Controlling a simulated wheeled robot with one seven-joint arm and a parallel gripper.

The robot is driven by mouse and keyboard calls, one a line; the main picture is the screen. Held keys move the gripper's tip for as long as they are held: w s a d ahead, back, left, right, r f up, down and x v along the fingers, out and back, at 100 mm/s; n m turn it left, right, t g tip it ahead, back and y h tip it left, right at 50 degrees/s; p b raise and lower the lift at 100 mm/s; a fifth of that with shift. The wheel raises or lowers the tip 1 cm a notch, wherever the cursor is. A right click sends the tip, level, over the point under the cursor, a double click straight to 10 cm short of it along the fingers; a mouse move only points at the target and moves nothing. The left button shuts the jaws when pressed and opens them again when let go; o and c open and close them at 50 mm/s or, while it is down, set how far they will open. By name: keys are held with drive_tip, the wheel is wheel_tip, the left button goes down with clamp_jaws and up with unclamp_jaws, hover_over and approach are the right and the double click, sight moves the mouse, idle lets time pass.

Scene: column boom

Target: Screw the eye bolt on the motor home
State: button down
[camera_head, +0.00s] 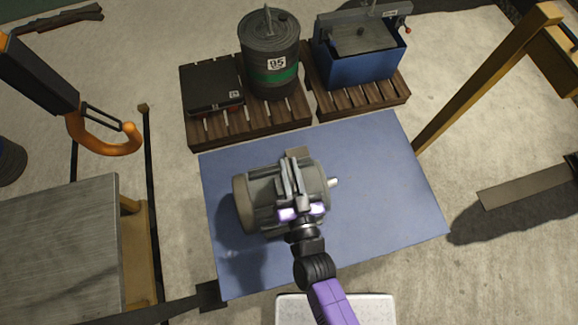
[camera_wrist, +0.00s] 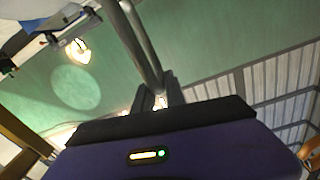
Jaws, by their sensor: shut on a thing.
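The grey motor (camera_head: 243,205) lies on its side on the blue table top, its shaft (camera_head: 335,182) pointing right. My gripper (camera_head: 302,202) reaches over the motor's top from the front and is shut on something. Its purple parts cover the middle of the motor. In the wrist view, a long grey metal piece, which I take for the eye bolt (camera_wrist: 142,45), rises from between the fingers (camera_wrist: 154,101). The gripper hides its lower end, and I cannot tell whether it touches the motor.
The blue table top (camera_head: 385,150) is clear around the motor. Pallets behind carry a drum (camera_head: 270,45), a dark case (camera_head: 212,88) and a blue tank (camera_head: 355,70). An orange hook (camera_head: 105,140) hangs at left above a grey table (camera_head: 60,240). A yellow post (camera_head: 480,90) stands right.

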drive_tip(key=shift+a+r, duration=0.1)
drive_tip(key=shift+a, duration=0.05)
idle(0.3)
drive_tip(key=c, duration=1.5)
unclamp_jaws()
drive_tip(key=shift+o, duration=0.2)
drive_tip(key=shift+b+v, duration=0.65)
drive_tip(key=shift+v, duration=3.3)
drive_tip(key=shift+f, duration=0.2)
